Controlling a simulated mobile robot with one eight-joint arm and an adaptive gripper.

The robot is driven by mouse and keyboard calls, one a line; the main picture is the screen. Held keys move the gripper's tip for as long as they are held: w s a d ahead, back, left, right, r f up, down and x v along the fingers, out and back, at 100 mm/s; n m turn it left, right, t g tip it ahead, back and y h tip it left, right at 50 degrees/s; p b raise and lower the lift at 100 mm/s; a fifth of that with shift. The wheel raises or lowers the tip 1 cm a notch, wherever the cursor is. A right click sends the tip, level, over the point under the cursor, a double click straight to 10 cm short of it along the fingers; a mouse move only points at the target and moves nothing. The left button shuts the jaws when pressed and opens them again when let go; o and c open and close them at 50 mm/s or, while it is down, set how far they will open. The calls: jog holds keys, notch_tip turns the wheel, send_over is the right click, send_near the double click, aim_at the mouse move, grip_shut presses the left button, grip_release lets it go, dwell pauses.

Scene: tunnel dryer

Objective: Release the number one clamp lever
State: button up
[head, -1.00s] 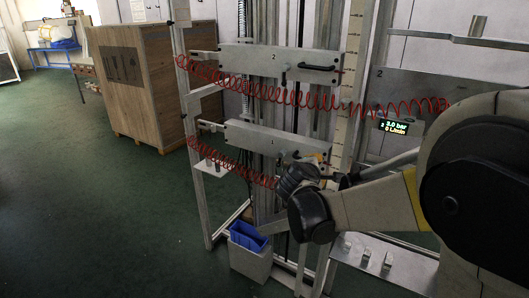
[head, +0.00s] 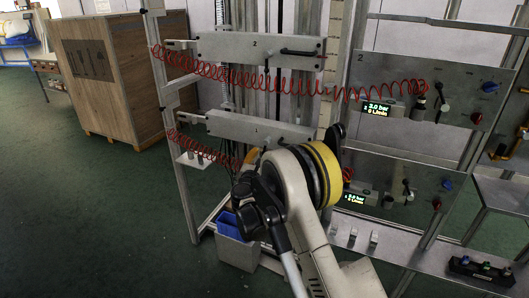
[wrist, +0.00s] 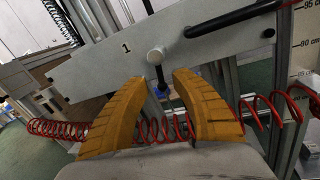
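The number one plate (wrist: 95,62), grey and tilted in the wrist view, carries a round pale hub with a black clamp lever (wrist: 161,78) pointing down. My gripper (wrist: 158,82) has two orange fingers, open and apart, with the lever's lower part showing between their tips. I cannot tell whether they touch it. A black bar handle (wrist: 232,17) is on the same plate to the right. In the head view the number one plate (head: 235,125) is partly behind my arm, which hides the lever. An orange part of my gripper (head: 252,157) shows there.
A red coiled hose (wrist: 60,128) runs behind the fingers. The number two plate (head: 225,46) is above, with its own handle. Valve panels (head: 440,95) stand at the right. A bin (head: 237,248) with a blue liner is below. A wooden crate (head: 115,80) is at the left.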

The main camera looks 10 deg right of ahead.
aim_at(265, 148)
jog(key=shift+b+x, duration=0.6)
jog(key=shift+x, duration=1.75)
grip_shut()
jog(key=shift+a, duration=0.1)
jog(key=m, duration=0.3)
jog(key=shift+w+a+r+m+t, duration=0.15)
jog(key=shift+w+a+m+t, duration=0.1)
jog(key=shift+a+m+t, duration=0.05)
jog(key=m, duration=0.2)
jog(key=m+h, duration=0.1)
jog(key=m, duration=0.1)
jog(key=shift+w+a+r, duration=0.2)
jog(key=shift+a+r, duration=0.05)
jog(key=shift+a, duration=0.05)
jog(key=m, duration=0.2)
jog(key=r+m+h, duration=0.1)
jog(key=m, duration=0.2)
jog(key=shift+w+a, duration=0.15)
jog(key=shift+a, duration=0.1)
jog(key=shift+r+m+h, duration=0.2)
jog(key=shift+m+h, duration=0.15)
jog(key=shift+m, duration=0.8)
jog(key=shift+r+m+h, duration=0.25)
jog(key=shift+m+h, duration=0.1)
jog(key=shift+m, duration=0.8)
